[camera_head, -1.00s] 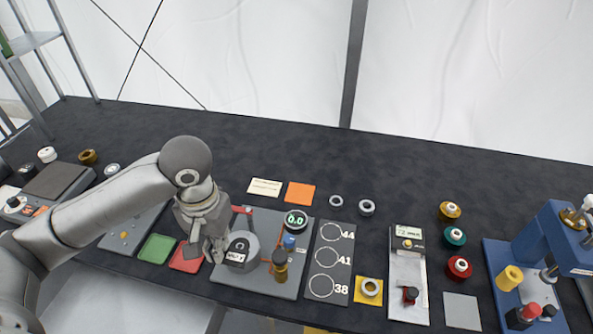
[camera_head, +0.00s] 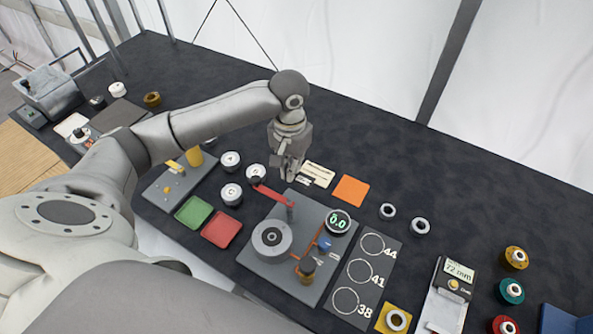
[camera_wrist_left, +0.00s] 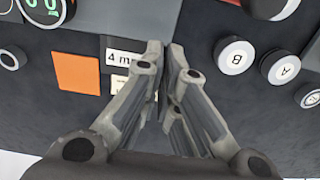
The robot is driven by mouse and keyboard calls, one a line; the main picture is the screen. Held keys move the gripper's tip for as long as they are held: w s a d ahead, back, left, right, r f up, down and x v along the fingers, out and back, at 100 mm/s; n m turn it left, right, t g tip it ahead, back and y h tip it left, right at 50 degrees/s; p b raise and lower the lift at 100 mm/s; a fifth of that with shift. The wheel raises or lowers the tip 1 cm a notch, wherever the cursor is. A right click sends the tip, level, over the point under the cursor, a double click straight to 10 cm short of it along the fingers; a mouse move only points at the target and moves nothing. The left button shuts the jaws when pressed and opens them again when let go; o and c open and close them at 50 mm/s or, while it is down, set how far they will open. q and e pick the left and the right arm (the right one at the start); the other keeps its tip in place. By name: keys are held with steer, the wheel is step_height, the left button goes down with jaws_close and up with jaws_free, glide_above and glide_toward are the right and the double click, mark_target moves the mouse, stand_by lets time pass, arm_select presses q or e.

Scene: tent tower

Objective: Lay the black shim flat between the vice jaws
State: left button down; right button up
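My left gripper (camera_head: 290,172) is over the table behind the grey plate, near the cream labels. In the left wrist view its fingertips (camera_wrist_left: 166,48) are close together with a narrow dark gap. I cannot tell whether a thin black piece is in that gap. I cannot make out the black shim against the dark table. A grey metal fixture with a 72 mm display (camera_head: 447,295) at the right may be the vice, but its jaws are not clear. My right gripper is not in view.
Cream labels (camera_head: 317,174) and an orange square (camera_head: 350,190) lie beside the gripper. The grey plate (camera_head: 262,266) carries a round disc, a red lever and a 0.0 display. White-topped cylinders (camera_head: 231,160) stand to the left.

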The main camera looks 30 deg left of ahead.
arm_select(q)
steer(key=w+f, duration=0.1)
steer(key=f, duration=0.1)
steer(key=w+a+f, duration=0.1)
steer(key=w+f, duration=0.1)
steer(key=shift+w+a+f+p, duration=0.15)
steer(key=shift+f+p, duration=0.15)
steer(key=shift+p, duration=0.05)
steer(key=shift+w+a+f, duration=0.1)
steer(key=shift+w+f, duration=0.2)
steer(key=shift+f, duration=0.05)
step_height(320, 180, down, 3)
steer(key=shift+w+p, duration=0.1)
steer(key=shift+p, duration=0.2)
steer(key=shift+f, duration=0.35)
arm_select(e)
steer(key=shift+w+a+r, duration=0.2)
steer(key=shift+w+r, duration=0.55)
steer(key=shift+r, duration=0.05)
arm_select(q)
steer(key=c, duration=1.6)
jaws_free()
steer(key=shift+c, duration=0.2)
steer(key=shift+r, duration=0.1)
